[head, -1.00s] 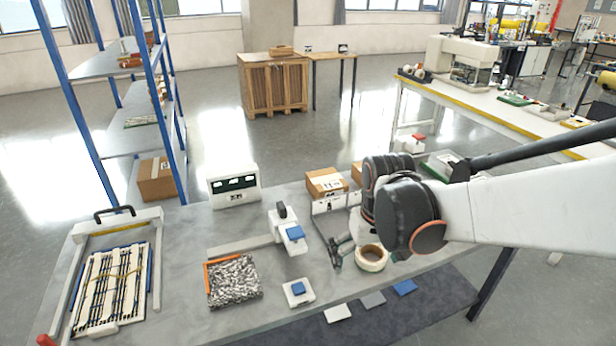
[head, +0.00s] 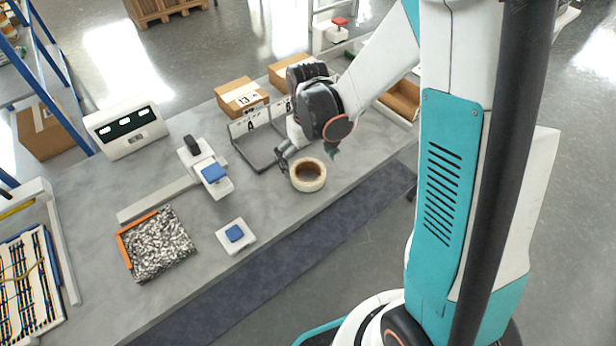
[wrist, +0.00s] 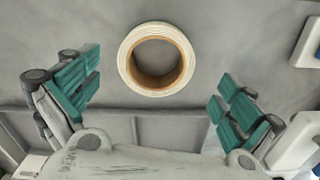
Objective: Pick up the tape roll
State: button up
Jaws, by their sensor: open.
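The tape roll (head: 308,175) is a cream ring with a brown core, lying flat on the grey table near its front edge. In the wrist view the tape roll (wrist: 157,30) shows at the top centre, beyond the two fingertips. My gripper (head: 307,160) hangs just above and behind the roll in the head view, partly hidden by my wrist. In the wrist view my gripper (wrist: 155,92) is open, with teal-padded fingers wide apart to the left and right. Nothing is between the fingers, and the roll looks apart from them.
Grey bookend-like trays (head: 256,148) stand left of my gripper, with cardboard boxes (head: 241,97) behind. A white device with a blue top (head: 207,170), a small blue-topped block (head: 236,236) and a tray of metal bits (head: 158,245) lie further left. Table is clear around the roll's front.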

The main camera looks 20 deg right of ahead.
aim_at(305, 164)
jog(key=shift+d+f+b, duration=0.15)
jog(key=shift+f+b, duration=1.35)
jog(key=shift+f, duration=1.5)
jog(key=c, duration=1.1)
